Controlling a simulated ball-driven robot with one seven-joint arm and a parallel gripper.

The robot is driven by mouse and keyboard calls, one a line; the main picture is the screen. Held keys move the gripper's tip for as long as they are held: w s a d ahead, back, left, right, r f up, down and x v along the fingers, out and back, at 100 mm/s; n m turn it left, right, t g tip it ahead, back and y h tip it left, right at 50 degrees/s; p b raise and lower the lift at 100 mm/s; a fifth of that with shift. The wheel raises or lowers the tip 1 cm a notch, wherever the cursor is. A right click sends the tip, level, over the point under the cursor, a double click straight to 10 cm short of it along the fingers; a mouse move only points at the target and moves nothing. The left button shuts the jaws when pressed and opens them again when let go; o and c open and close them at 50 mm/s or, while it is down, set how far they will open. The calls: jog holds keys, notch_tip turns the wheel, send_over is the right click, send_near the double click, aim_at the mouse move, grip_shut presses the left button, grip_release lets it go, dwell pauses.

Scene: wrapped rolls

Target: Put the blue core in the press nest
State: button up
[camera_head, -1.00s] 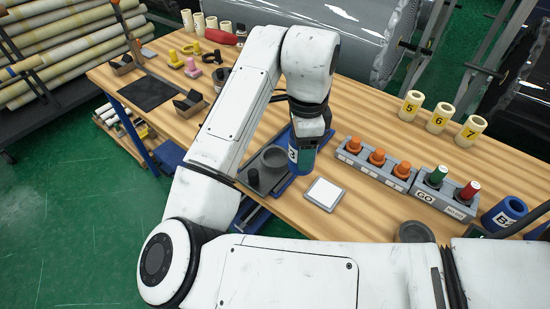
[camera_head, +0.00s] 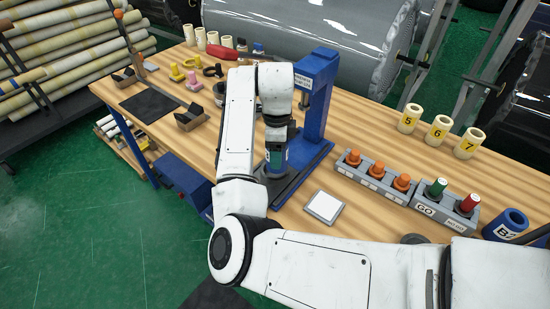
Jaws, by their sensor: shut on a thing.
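The core is at the press nest (camera_head: 274,174), a dark grey cup on the press base. The core's lower end meets the cup's outline; I cannot tell whether it is inside the cup or just above it. The press (camera_head: 318,95) is a blue column standing behind and right of my gripper. Another blue core, marked B2 (camera_head: 507,224), stands at the right end of the table.
A white square pad (camera_head: 324,206) lies right of the press base.

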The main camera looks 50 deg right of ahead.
jog(key=shift+w+d+f+p, duration=0.1)
jog(key=shift+f+p, duration=0.1)
jog(key=shift+f, duration=0.45)
jog(key=shift+w+a+f+p, duration=0.1)
jog(key=shift+w+f+p, duration=0.1)
jog(key=shift+f, duration=0.5)
jog(key=shift+w+d+f+p, duration=0.1)
jog(key=shift+f+p, duration=0.1)
jog(key=shift+f, duration=0.45)
jog(key=shift+f, duration=0.15)
jog(key=o, duration=1.2)
jog(key=shift+c, duration=0.2)
notch_tip(320, 180, up, 12)
jog(key=b, duration=0.1)
jog(key=shift+r+b, duration=0.2)
jog(key=shift+b, duration=0.1)
